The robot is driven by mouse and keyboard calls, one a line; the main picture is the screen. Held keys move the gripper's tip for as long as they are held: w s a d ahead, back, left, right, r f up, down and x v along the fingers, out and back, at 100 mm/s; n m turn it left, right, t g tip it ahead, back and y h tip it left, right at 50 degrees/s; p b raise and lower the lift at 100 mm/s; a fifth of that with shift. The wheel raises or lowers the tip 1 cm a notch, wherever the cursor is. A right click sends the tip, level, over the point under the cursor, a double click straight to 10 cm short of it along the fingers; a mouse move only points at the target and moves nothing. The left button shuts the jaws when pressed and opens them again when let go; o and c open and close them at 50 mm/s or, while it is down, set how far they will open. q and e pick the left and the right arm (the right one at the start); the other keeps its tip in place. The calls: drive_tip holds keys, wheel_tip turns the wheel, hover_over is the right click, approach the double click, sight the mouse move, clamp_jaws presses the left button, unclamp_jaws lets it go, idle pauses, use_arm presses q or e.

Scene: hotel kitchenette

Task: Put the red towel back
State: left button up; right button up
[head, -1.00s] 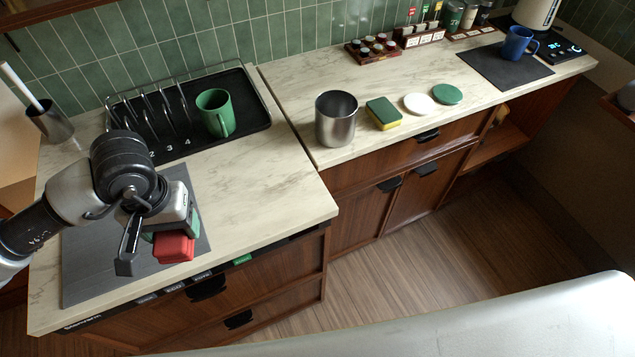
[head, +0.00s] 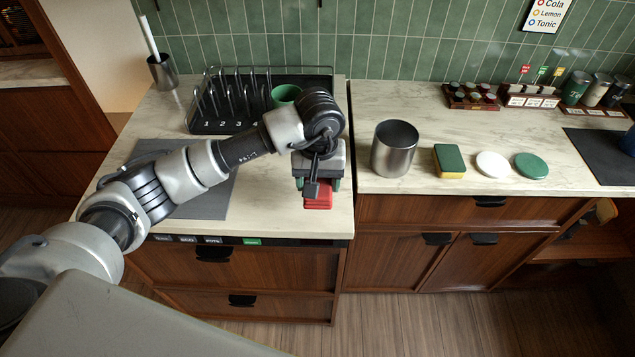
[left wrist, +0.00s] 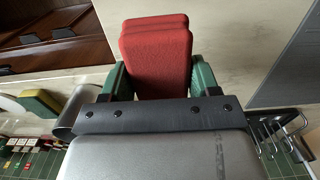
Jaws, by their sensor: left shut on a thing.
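The red towel (head: 318,197) is a folded red block held in my left gripper (head: 317,186), above the right end of the left counter. In the left wrist view the towel (left wrist: 157,60) sits between the two green fingers of the left gripper (left wrist: 158,80), which is shut on it. Its underside and any gap to the counter are hidden. My right gripper is in neither current view.
A dish rack (head: 215,127) holds a green mug (head: 285,95), partly hidden by my arm. A grey mat (head: 215,203) lies on the left counter (head: 272,215). Across a seam stand a metal canister (head: 394,150), a sponge (head: 449,162), a white disc (head: 492,164) and a green disc (head: 531,166).

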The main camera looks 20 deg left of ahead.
use_arm(q)
drive_tip(key=shift+w+a+f, duration=0.25)
drive_tip(key=shift+w+f, duration=0.25)
drive_tip(key=shift+w, duration=0.35)
drive_tip(key=shift+f, duration=0.25)
wheel_tip(320, 180, down, 4)
drive_tip(key=shift+r+p, duration=0.2)
drive_tip(key=shift+p, duration=0.75)
drive_tip(key=shift+a+f, duration=0.1)
drive_tip(key=shift+f, duration=0.15)
drive_tip(key=o, duration=0.9)
drive_tip(key=shift+r, duration=0.1)
drive_tip(key=shift+c, duration=0.2)
use_arm(e)
drive_tip(key=shift+d+r, duration=0.25)
drive_tip(key=shift+r, duration=0.7)
use_arm(q)
drive_tip(key=shift+r, duration=0.1)
use_arm(e)
drive_tip(key=shift+d+r, duration=0.1)
